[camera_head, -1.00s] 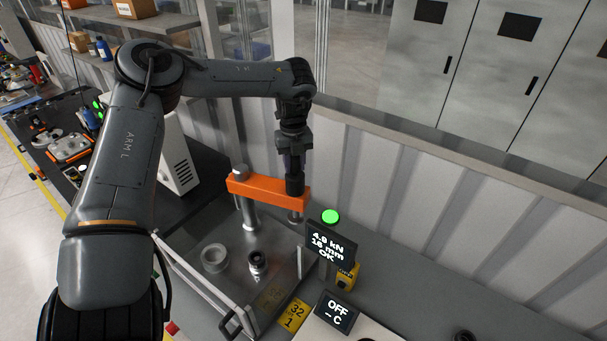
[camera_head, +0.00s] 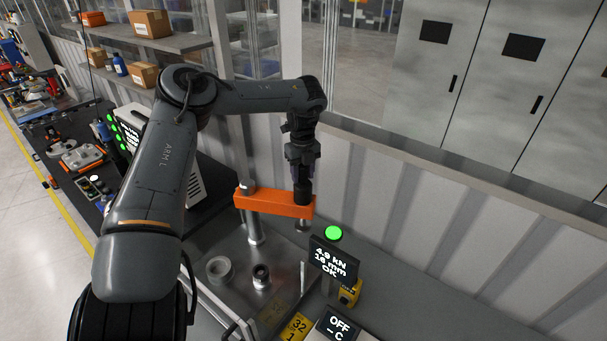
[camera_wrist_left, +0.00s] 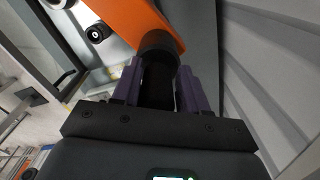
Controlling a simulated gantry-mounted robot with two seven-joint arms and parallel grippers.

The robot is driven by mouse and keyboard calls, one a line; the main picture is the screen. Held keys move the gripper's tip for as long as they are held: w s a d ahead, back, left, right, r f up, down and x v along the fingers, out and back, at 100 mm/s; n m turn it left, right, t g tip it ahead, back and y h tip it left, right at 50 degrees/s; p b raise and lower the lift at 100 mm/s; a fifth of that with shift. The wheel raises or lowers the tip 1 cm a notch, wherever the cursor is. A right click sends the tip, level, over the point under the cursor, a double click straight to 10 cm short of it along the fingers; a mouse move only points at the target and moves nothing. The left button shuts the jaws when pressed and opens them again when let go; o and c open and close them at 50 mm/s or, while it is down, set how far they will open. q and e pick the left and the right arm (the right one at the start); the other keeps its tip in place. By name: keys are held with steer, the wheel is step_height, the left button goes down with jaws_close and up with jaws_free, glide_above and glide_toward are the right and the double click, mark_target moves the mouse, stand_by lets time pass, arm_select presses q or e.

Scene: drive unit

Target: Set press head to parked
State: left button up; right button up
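The press has an orange crossbar (camera_head: 272,204) on metal posts above a grey base. A dark cylindrical grip (camera_head: 303,193) stands on its right end. In the left wrist view the crossbar (camera_wrist_left: 136,18) is at the top, with the dark grip (camera_wrist_left: 158,46) below it. My left gripper (camera_head: 303,178) points down over the grip. Its purple fingers (camera_wrist_left: 160,88) are on either side of the dark grip. I cannot tell whether they press on it. A ring (camera_head: 219,269) and a small dark cylindrical part (camera_head: 261,275) are on the base. My right gripper is not in view.
A display (camera_head: 333,259) reads 4.9 kN, 18 mm, OK, under a lit green lamp (camera_head: 333,233). Another display (camera_head: 338,326) reads OFF. A yellow switch box (camera_head: 349,292) is beside them. A ribbed wall (camera_head: 430,215) runs behind the press.

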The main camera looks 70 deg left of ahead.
arm_select(q)
steer(key=shift+o, duration=1.2)
steer(key=shift+a, duration=0.15)
steer(key=shift+r, duration=0.15)
step_height(320, 180, up, 11)
steer(key=shift+f+b, duration=0.2)
steer(key=shift+b, duration=0.35)
steer(key=shift+s, duration=0.1)
